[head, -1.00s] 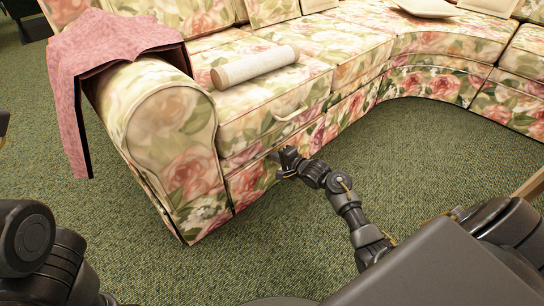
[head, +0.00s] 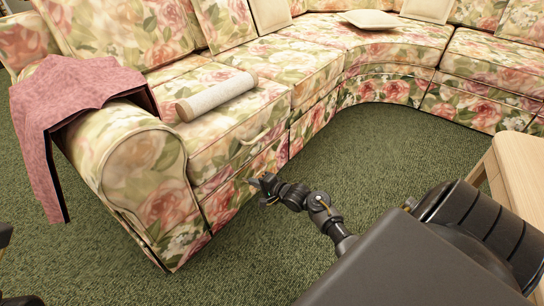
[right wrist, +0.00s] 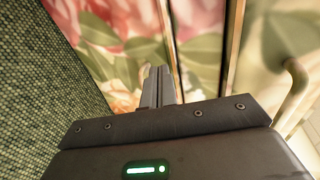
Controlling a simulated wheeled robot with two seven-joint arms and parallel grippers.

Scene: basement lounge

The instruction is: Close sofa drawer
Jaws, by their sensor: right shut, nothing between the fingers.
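The floral sofa (head: 165,165) fills the left and back of the head view. A pale curved drawer handle (head: 256,135) is on its near seat section's front. It also shows at the right of the right wrist view (right wrist: 292,95). Seams divide the floral front (head: 235,190); I cannot tell how far the drawer stands out. My right gripper (head: 256,183) is low in front of this section, below the handle. In the right wrist view its fingers (right wrist: 159,86) are together and empty, pointing at the floral panel; contact is unclear. My left gripper is out of view.
A pink cloth (head: 75,95) hangs over the sofa's near arm. A cream roll (head: 217,96) lies on the seat. A light wooden piece of furniture (head: 515,170) stands at the right edge. Green carpet (head: 390,150) is clear in the sofa's inner curve.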

